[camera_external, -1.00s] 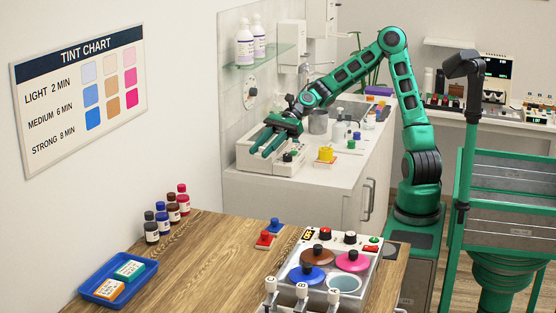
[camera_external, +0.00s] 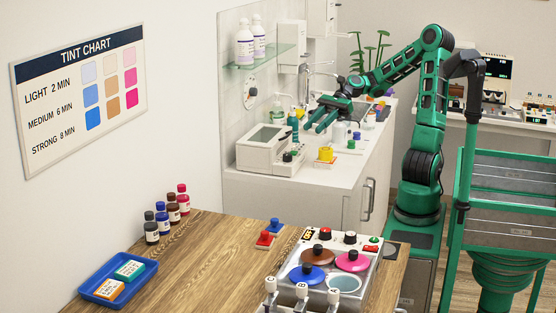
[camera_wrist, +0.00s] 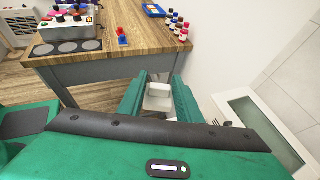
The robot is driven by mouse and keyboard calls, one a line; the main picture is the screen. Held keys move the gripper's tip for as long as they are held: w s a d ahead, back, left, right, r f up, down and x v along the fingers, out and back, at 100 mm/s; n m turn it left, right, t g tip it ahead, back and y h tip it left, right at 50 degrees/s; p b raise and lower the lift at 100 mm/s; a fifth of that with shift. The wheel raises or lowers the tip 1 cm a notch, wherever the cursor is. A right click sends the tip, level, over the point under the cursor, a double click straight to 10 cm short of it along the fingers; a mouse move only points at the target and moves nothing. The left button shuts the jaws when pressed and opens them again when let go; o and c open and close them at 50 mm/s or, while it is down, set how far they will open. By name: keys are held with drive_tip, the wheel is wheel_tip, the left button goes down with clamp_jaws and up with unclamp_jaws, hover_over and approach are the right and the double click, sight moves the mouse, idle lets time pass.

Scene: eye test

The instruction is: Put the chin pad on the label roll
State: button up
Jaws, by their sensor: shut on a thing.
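My gripper (camera_external: 315,125) is over the middle of the white counter, fingers pointing left and toward the camera. In the wrist view my gripper (camera_wrist: 158,78) has its two green fingers closed around a small white block (camera_wrist: 158,101), which I take to be the chin pad. The block is too small and covered to make out in the outside view. I cannot pick out the label roll for sure in either view; my gripper hides part of the counter behind it.
A white device with a screen (camera_external: 262,148) stands on the counter left of my gripper. The wooden table (camera_external: 205,262) is in front, with a blue tray (camera_external: 88,292).

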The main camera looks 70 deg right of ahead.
drive_tip(key=s+d, duration=0.2)
hover_over(325, 149)
wheel_tip(325, 149, down, 6)
drive_tip(key=shift+d+f, duration=0.15)
drive_tip(key=shift+f, duration=2.1)
drive_tip(key=o, duration=1)
drive_tip(key=shift+f, duration=0.1)
drive_tip(key=v, duration=1.2)
drive_tip(key=shift+s, duration=0.2)
